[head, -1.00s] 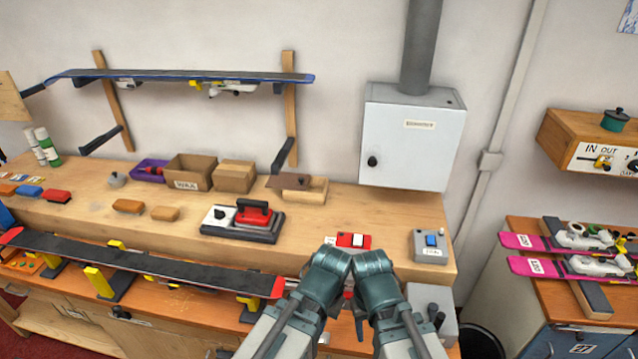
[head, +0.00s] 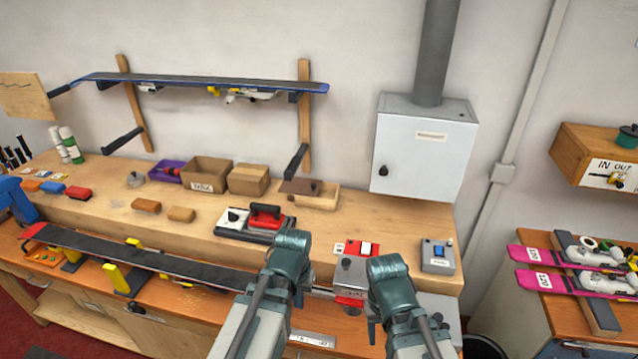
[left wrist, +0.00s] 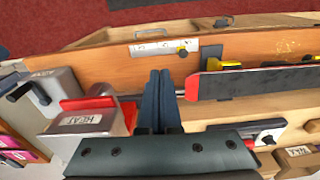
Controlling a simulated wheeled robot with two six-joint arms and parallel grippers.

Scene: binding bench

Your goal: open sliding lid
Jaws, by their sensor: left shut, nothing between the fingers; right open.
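A small pale wooden box (head: 325,199) stands towards the back of the bench, right of the cardboard boxes. Its flat brown lid (head: 299,187) with a dark knob lies over its left part and juts past the left end; the right part looks uncovered. My left gripper (head: 299,297) is in front of and below the box, well apart from it. Its fingers (left wrist: 160,78) are shut and empty in the left wrist view, where the box does not show. My right gripper (head: 402,325) is further right, low over the bench front; it is open, its fingertips partly hidden by the arm.
A grey HEAT unit (head: 351,271) sits between my grippers. A ski (head: 150,259) lies clamped along the bench front. A grey cabinet (head: 425,150) hangs at right.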

